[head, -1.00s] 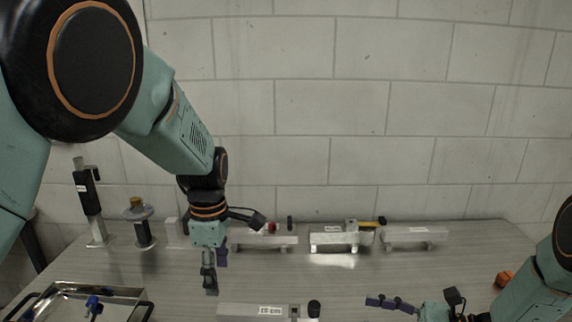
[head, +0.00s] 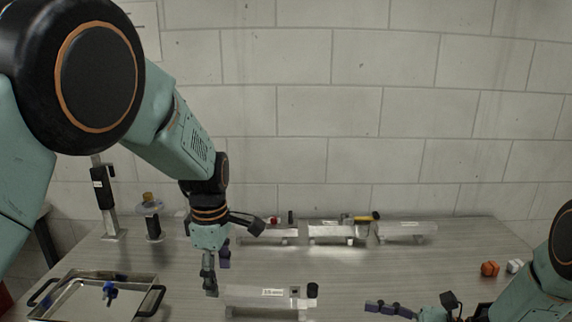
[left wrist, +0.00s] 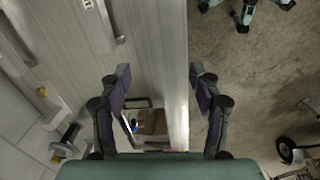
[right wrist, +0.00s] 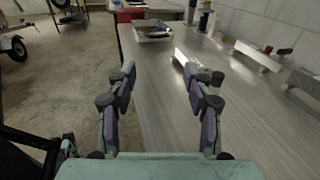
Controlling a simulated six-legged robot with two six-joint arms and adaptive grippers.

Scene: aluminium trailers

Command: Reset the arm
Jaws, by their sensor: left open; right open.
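My left gripper (head: 216,275) hangs fingers-down above the table, at the left end of the near aluminium trailer piece (head: 262,293) in the head view. In the left wrist view its two fingers (left wrist: 158,90) are spread with nothing between them, over the table edge and floor. My right gripper (head: 390,309) is low at the bottom right of the head view, its fingers pointing left. In the right wrist view its fingers (right wrist: 160,88) are apart and empty, facing along the table. Both grippers hold nothing.
Several aluminium pieces (head: 405,229) stand along the back of the table (head: 420,265). A metal tray (head: 75,306) with a blue item (head: 110,291) is at the front left. Two upright stands (head: 106,200) are behind it. An orange nut-like part (head: 489,268) lies at the right.

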